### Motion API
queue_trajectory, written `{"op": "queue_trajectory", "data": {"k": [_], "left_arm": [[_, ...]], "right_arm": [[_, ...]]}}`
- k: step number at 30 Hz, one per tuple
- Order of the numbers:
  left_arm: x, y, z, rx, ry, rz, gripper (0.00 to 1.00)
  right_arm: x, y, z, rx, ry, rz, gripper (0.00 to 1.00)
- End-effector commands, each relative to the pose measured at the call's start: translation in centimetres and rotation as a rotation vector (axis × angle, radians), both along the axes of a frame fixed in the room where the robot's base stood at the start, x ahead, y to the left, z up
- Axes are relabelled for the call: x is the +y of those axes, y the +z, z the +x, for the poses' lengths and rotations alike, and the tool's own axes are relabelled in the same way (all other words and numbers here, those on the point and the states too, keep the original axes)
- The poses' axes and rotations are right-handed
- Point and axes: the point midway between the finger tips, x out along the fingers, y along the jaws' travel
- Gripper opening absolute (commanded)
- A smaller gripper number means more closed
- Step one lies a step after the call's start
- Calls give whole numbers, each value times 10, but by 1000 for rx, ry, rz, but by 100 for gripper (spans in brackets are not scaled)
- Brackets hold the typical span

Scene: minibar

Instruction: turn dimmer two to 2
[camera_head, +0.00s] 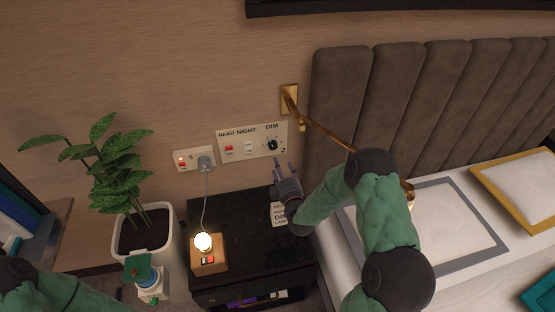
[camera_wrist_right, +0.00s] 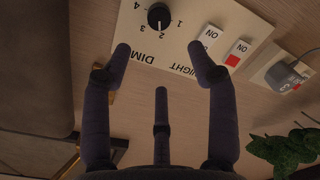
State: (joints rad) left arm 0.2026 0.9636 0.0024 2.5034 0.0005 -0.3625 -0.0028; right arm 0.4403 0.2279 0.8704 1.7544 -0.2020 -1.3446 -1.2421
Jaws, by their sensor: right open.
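The dimmer knob (camera_head: 272,145) is a small black dial under the word DIM, at the right end of the cream wall panel (camera_head: 239,157). In the right wrist view the black knob (camera_wrist_right: 158,17) is at the top, upside down, with small numbers around it. Its white mark seems to face the side of the 2, but is small. My right gripper (camera_head: 281,168) is open and empty, in front of and below the knob, apart from it. In the wrist view its spread fingers (camera_wrist_right: 160,62) point toward the panel. My left gripper is out of view; only its arm shows.
The READ switch (camera_head: 229,149) and NIGHT switch (camera_head: 249,147) sit left of the knob. A socket with a plug (camera_head: 205,163) is further left. A brass wall lamp (camera_head: 290,101) is close at upper right. A black nightstand (camera_head: 250,257) with a lit lamp (camera_head: 204,242) stands below.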

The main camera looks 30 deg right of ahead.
Motion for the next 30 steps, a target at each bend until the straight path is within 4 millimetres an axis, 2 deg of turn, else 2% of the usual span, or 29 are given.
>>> {"op": "queue_trajectory", "data": {"k": [9,15,23,30], "left_arm": [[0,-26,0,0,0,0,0],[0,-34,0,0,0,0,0],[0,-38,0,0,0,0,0],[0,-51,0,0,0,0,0]], "right_arm": [[-2,-7,3,-174,-26,587,59],[-2,-8,4,-250,-34,846,59],[-4,-7,13,-275,-35,924,59],[-15,-9,49,-275,-35,922,59]]}}
